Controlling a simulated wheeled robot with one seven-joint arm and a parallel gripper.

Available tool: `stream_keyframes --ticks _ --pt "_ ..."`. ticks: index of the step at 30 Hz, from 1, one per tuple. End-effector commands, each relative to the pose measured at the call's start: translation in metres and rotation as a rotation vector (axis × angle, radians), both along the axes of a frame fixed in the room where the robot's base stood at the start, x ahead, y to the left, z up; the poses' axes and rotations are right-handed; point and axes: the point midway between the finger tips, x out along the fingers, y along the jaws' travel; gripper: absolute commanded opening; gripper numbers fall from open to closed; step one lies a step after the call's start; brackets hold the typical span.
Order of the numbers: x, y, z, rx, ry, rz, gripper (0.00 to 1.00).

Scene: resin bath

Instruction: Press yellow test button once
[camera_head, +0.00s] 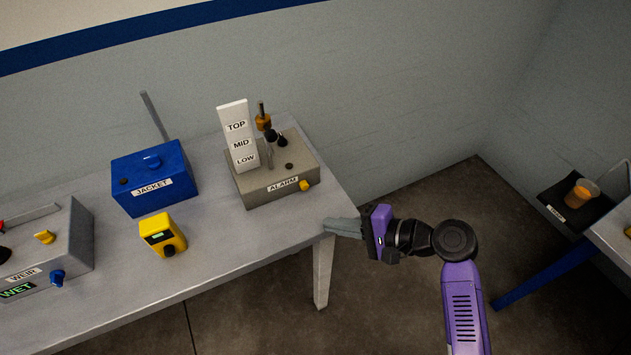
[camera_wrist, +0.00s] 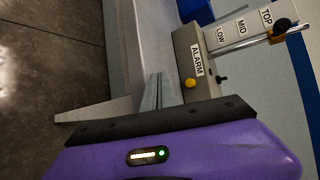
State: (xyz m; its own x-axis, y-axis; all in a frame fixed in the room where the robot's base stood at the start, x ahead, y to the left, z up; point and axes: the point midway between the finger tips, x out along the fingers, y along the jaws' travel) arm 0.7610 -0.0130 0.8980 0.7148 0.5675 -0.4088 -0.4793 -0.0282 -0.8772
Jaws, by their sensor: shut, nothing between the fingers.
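The yellow test button (camera_head: 304,185) sits on the front face of the grey ALARM box (camera_head: 256,187), at the right of its label. In the wrist view the yellow button (camera_wrist: 190,83) is beside the ALARM label, just right of the fingertips. My gripper (camera_head: 331,227) is shut and empty, at the table's right edge, to the right and front of the button. In the wrist view its closed fingers (camera_wrist: 158,80) point towards the box and appear apart from the button.
The grey table (camera_head: 225,255) also carries a blue JACKET box (camera_head: 180,181), a yellow meter (camera_head: 163,236) and a grey WEIR box (camera_head: 80,245). A TOP/MID/LOW board (camera_head: 238,137) stands on the ALARM box. A cup (camera_head: 578,195) stands far right. The tabletop before the ALARM box is clear.

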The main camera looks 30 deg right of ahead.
Motion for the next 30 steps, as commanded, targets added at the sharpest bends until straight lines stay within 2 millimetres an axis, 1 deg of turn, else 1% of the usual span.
stream_keyframes --ticks 4,14,17,20,23,30 --pt "-0.005 0.005 -0.002 0.024 0.032 0.012 0.00" --pt "-0.005 0.004 -0.002 0.024 0.033 0.009 0.00" --pt "-0.001 0.004 -0.003 0.024 0.032 0.008 0.00" --pt "0.006 0.004 -0.004 0.023 0.031 0.009 0.00" --pt "0.018 0.004 -0.005 0.022 0.031 0.010 0.00" --pt "0.050 0.004 -0.005 0.021 0.030 0.009 0.00"
